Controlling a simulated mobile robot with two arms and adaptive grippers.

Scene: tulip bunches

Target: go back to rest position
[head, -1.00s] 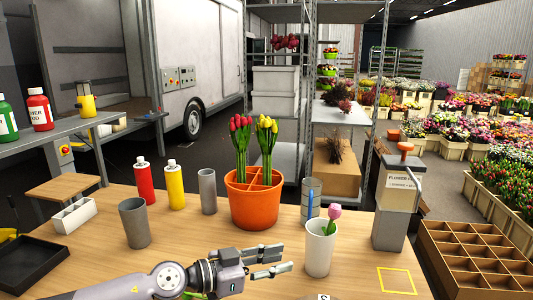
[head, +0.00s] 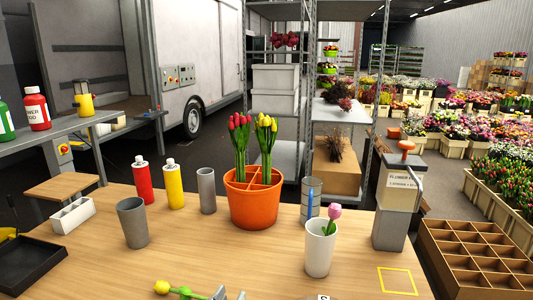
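An orange pot (head: 253,207) with dividers stands at the middle of the table. It holds a red tulip bunch (head: 240,135) and a yellow tulip bunch (head: 265,140) upright in its back compartments. A white cup (head: 319,252) to its right holds a single pink tulip (head: 334,212). A yellow tulip (head: 162,287) lies at the bottom edge, its green stem pointing right. Two grey fingertips, apart, show beside the stem's end; they look like my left gripper (head: 230,294), the rest of it cut off below. My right gripper is out of view.
A grey cup (head: 133,225), red bottle (head: 143,182), yellow bottle (head: 173,185) and grey cylinder (head: 206,190) stand at the left. A grey dispenser (head: 393,205), a yellow square outline (head: 397,281) and a wooden crate (head: 450,245) are at the right.

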